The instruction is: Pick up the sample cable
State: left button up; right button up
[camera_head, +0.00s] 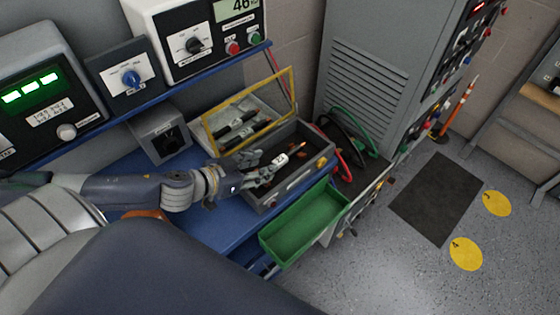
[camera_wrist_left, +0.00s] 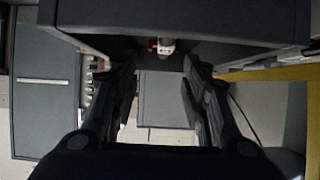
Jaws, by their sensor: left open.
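My left gripper (camera_head: 268,170) is over the dark grey open box (camera_head: 290,190) on the blue bench. Its fingers are spread and point toward a short white-and-black piece with an orange tip (camera_head: 282,160), likely an end of the sample cable. In the left wrist view a small pale end with an orange mark (camera_wrist_left: 165,46) shows ahead, between the open fingers (camera_wrist_left: 160,80). I see no contact between fingers and cable. The rest of the cable is hard to make out in the dark box. My right gripper is not in view.
A yellow-framed clear lid (camera_head: 293,88) stands open behind the box, with dark labelled pieces beneath. A green tray (camera_head: 304,222) is in front. Red, black and green leads (camera_head: 352,140) lie to the right by the grey cabinet (camera_head: 375,70). Instruments line the shelf behind.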

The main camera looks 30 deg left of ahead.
aim_at(280, 160)
pick_arm(q)
jog(key=shift+x, duration=0.95)
jog(key=shift+w+d+f, duration=0.1)
jog(key=shift+w+f, duration=0.15)
jog(key=shift+w, duration=0.15)
jog(key=shift+w+f+p, duration=0.2)
jog(key=shift+w+p, duration=0.25)
jog(key=shift+p, duration=0.1)
jog(key=x, duration=0.1)
jog(key=p+x, duration=0.1)
jog(key=x, duration=0.1)
jog(key=shift+a+f, duration=0.2)
jog(key=shift+w+d+f, duration=0.15)
jog(key=shift+w+f, duration=0.25)
jog(key=shift+c, duration=0.6)
grip_shut()
